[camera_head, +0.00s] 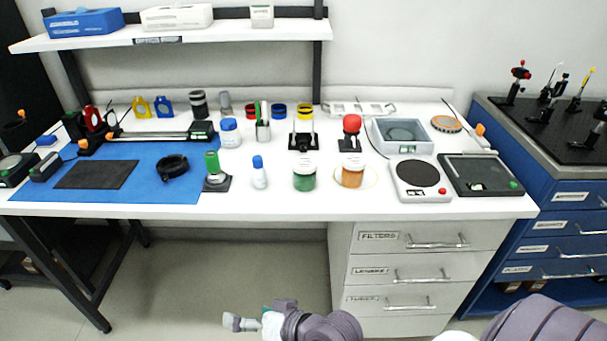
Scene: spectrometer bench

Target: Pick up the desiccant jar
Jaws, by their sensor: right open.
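Two squat jars with white lids stand near the front edge of the bench (440,208). One jar (352,175) holds orange contents and sits within a thin pale yellow ring or dish. The other jar (304,180), just left of it, holds green contents. I cannot read their labels, so I cannot tell for sure which is the desiccant jar; the orange contents look like beads. My right gripper (236,322) is open and empty, low in front of the bench, below and left of both jars. My left gripper is not in view.
A small blue-capped bottle (259,178) stands left of the green jar. A balance (420,180) with a dark round pan is right of the orange jar. A red-topped piece (351,130) stands behind it. Drawers (405,240) are below. The bench front between bottle and balance has narrow gaps.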

